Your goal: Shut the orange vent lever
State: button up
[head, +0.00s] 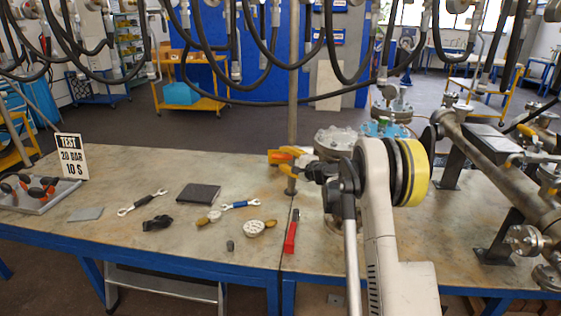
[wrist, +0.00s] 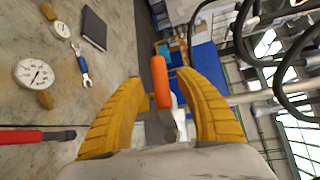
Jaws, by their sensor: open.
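The orange vent lever (wrist: 160,82) shows in the wrist view, standing between the two yellow fingers of my gripper (wrist: 159,77), with a grey metal fitting below it. Gaps show on both sides of the lever, so the fingers are open around it and apart from it. In the head view my gripper (head: 288,160) is at the post by the table's back edge, and the lever (head: 276,156) shows only partly beside the fingers. My own wrist hides part of the flanged vessels behind it.
Flanged vessels (head: 336,138) stand just right of my gripper. A red-handled tool (head: 291,232), pressure gauges (head: 254,228), a dark notebook (head: 198,193) and wrenches lie on the worktable (head: 110,238). Hoses hang overhead. A large pipe assembly (head: 490,150) stands at the right.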

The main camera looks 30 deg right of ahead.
jog(key=shift+x, duration=1.15)
jog(key=shift+c, duration=0.5)
grip_shut()
